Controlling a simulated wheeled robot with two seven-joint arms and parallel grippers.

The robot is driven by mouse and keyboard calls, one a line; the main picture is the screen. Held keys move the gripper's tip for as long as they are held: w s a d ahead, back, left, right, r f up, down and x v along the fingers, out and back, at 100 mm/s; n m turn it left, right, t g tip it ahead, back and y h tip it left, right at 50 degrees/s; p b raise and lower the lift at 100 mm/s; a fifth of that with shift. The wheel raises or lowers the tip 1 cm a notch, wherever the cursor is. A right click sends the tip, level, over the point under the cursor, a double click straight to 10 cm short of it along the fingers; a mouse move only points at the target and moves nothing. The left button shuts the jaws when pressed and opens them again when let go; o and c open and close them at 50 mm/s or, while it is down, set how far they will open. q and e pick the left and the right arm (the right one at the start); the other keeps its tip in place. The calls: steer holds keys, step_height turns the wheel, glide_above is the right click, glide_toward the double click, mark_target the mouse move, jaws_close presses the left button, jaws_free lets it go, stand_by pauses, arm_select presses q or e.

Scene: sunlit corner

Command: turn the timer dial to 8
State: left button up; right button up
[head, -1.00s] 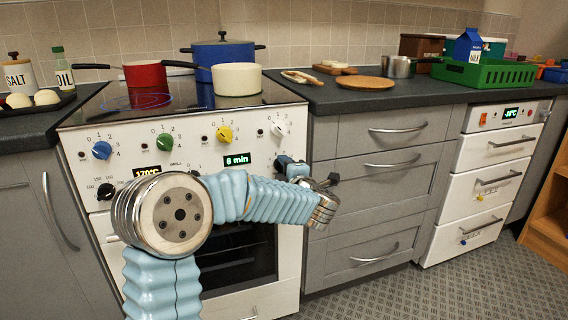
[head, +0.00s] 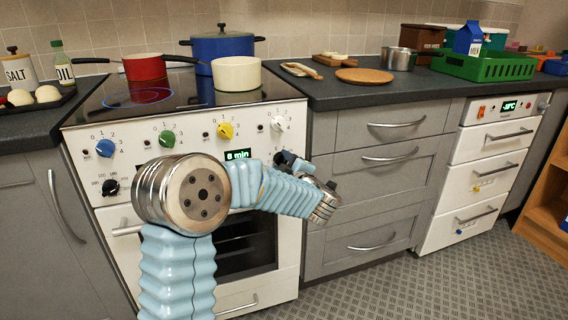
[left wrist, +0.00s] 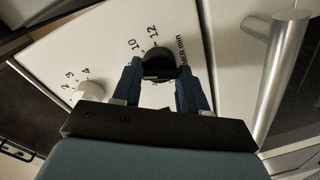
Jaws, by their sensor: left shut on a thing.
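The black timer dial (left wrist: 158,62) shows in the left wrist view on the white stove front, with 10, 12 and "min" printed near it. My left gripper (left wrist: 160,78) is shut on the dial, one blue finger on each side. The green timer display (head: 237,155) reads 8 min, partly cut off below by my arm. My right gripper is not in view.
Blue (head: 105,148), green (head: 167,139), yellow (head: 225,130) and white (head: 278,123) knobs sit above on the panel. An oven handle (left wrist: 272,75) runs close to the gripper. Pots stand on the stove top. Grey drawers (head: 400,190) are to the right.

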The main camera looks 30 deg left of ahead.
arm_select(q)
steer(key=shift+r, duration=0.25)
steer(key=o, duration=1)
steer(key=shift+f, duration=0.15)
steer(key=b+v, duration=0.1)
steer(key=v, duration=1.2)
steer(key=shift+s+d, duration=0.25)
steer(key=shift+d, duration=0.1)
steer(key=shift+w+f, duration=0.1)
steer(key=shift+f, duration=0.05)
